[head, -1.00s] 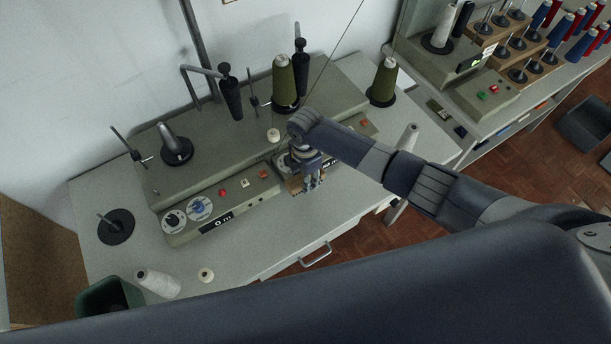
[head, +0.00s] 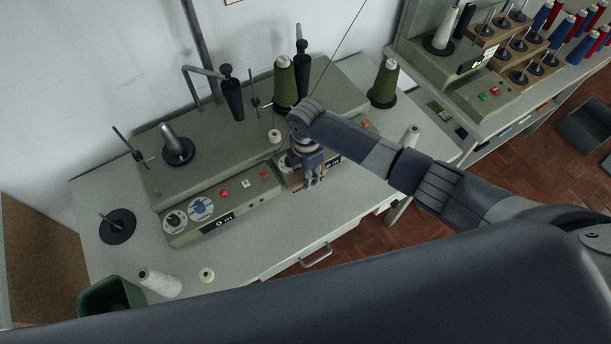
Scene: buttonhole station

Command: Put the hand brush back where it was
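My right arm comes in from the right, and its gripper (head: 314,180) points down over the front of the winding machine (head: 262,184) on the grey table. A small tan, wood-coloured piece (head: 291,181) shows just left of the fingers, partly covered by them. It may be the hand brush, but it is too small and too hidden to be sure. I cannot tell whether the fingers are closed on it or only beside it. No other brush shows clearly. My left gripper is not in view.
Olive thread cones (head: 384,84) stand behind the gripper. A white cone (head: 160,283), a small spool (head: 206,275) and a green bin (head: 108,297) are at the table's front left. The table's front strip (head: 262,256) is clear. A second machine (head: 470,75) stands at right.

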